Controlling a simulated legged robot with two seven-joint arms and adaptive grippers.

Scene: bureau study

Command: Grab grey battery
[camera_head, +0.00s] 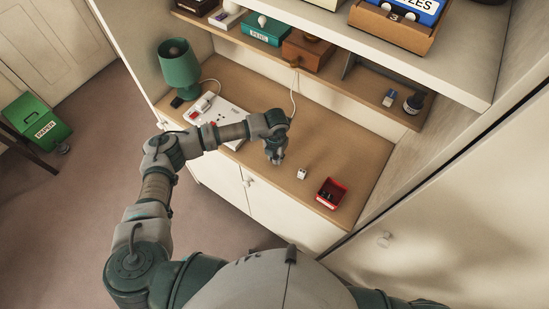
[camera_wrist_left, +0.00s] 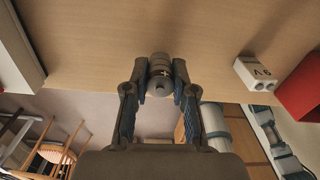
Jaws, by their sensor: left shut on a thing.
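The grey battery (camera_wrist_left: 160,72), a dark grey cylinder with a plus mark, sits between the two fingers of my left gripper (camera_wrist_left: 159,92) in the left wrist view. The fingers are shut on its sides. In the head view my left gripper (camera_head: 276,158) points down over the front part of the wooden desk top (camera_head: 342,144). The battery cannot be made out clearly there. I cannot tell whether it touches the desk. My right gripper is not in view.
A small white 9V battery (camera_head: 301,174) and a red open box (camera_head: 331,193) stand right of my left gripper. A white power strip (camera_head: 222,116) and a green lamp (camera_head: 179,68) are at the left. A shelf (camera_head: 350,83) overhangs the back.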

